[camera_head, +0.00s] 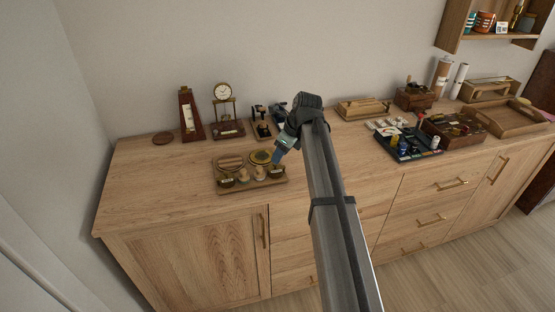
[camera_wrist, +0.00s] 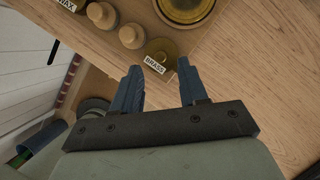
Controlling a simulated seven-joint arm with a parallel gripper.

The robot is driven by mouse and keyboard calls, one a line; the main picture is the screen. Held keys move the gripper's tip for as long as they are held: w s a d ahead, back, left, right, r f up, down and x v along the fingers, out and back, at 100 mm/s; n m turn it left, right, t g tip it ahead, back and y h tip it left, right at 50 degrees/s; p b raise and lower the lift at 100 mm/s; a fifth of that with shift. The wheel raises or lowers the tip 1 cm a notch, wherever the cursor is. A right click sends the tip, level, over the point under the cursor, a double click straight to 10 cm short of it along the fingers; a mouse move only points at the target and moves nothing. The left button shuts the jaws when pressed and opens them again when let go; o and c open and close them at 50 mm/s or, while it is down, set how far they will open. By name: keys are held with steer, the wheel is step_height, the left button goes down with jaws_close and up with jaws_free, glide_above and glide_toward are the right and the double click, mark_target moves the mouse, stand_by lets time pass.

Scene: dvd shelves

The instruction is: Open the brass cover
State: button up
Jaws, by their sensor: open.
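A small round brass-coloured cover (camera_wrist: 163,48) with a label reading BRASS sits at one end of a wooden tray (camera_wrist: 200,45). It lies just beyond and between my fingertips in the wrist view. In the head view the tray (camera_head: 222,190) lies on the left part of the cabinet top. My gripper (camera_head: 277,161) points down over the tray's right end and partly hides the cover there. In the wrist view my gripper (camera_wrist: 160,70) is open, with nothing between its two blue fingers. I cannot tell whether a fingertip touches the cover.
Two wooden knobs (camera_wrist: 116,26) and a container labelled WAX (camera_wrist: 70,5) stand along the same tray. A larger round brass dish (camera_wrist: 184,8) is behind. A clock (camera_head: 223,92) and metronome (camera_head: 190,115) stand at the back. Bare wood lies left of the tray.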

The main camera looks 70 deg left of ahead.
mark_target(277, 169)
steer(key=shift+x, duration=1.8)
jaws_close()
